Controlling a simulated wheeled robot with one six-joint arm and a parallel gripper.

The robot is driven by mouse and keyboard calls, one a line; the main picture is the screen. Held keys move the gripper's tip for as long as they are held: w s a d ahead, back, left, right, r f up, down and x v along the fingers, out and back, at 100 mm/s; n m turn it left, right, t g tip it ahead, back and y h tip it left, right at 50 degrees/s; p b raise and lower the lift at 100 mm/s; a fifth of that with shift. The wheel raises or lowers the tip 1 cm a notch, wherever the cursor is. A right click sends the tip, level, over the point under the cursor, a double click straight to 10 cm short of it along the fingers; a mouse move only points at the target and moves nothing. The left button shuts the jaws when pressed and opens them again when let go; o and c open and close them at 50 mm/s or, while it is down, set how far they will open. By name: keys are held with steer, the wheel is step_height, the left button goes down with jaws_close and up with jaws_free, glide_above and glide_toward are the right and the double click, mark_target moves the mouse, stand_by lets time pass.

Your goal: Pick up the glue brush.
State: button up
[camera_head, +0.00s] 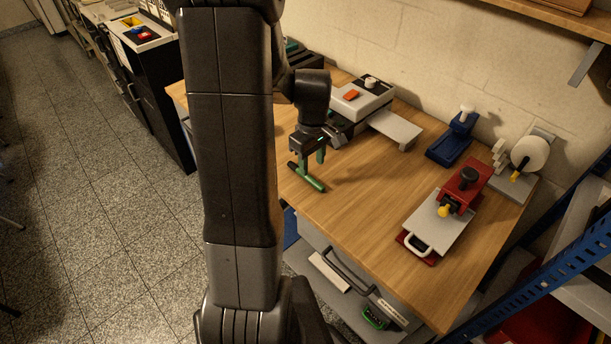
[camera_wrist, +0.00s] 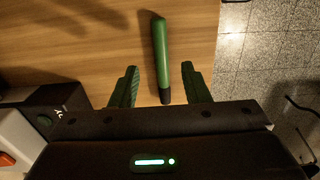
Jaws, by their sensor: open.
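The glue brush (camera_head: 312,183) appears as a green rod lying on the wooden table, near its left edge in the head view. In the wrist view the glue brush (camera_wrist: 161,50) has a green handle and a dark end pointing toward my gripper. My gripper (camera_head: 308,161) is open, pointing down over the brush. In the wrist view my gripper (camera_wrist: 158,70) has its green-padded fingers on either side of the dark end, with gaps on both sides. I cannot tell how far the fingertips are above the table.
A grey-white machine with an orange button (camera_head: 352,95) stands behind my gripper. A blue device (camera_head: 452,142), a red press (camera_head: 466,184) and a white roll (camera_head: 530,153) stand to the right. The table (camera_head: 365,215) is clear between brush and press.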

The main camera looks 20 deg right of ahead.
mark_target(311, 178)
steer(key=shift+a+f, duration=0.1)
steer(key=shift+f, duration=2.55)
jaws_close()
